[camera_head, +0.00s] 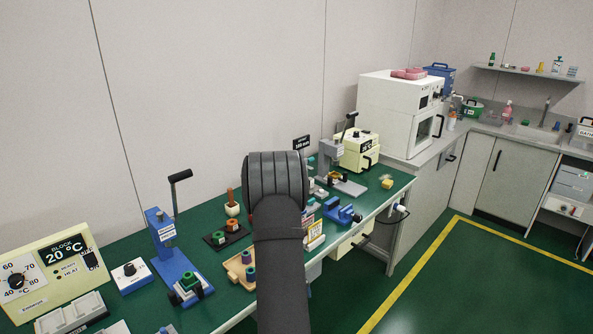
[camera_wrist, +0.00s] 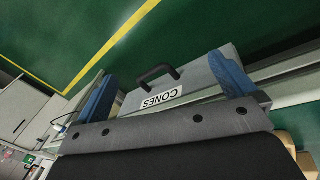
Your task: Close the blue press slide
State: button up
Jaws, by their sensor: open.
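The blue press (camera_head: 163,239) stands on the green bench at the left in the head view, its black-knobbed lever (camera_head: 181,176) raised. Its slide (camera_head: 188,294) reaches out in front of the column toward the bench's front edge, with a green piece (camera_head: 191,283) on it. My gripper is hidden behind my dark arm in the head view. In the wrist view my gripper (camera_wrist: 166,84) shows two blue fingers spread wide, with nothing held between them. It is right of the press and apart from it. The press is not visible in the wrist view.
A grey press (camera_head: 331,160) stands farther back. Green floor is clear.

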jog(key=shift+d+r, duration=0.1)
jog(key=shift+r, duration=0.25)
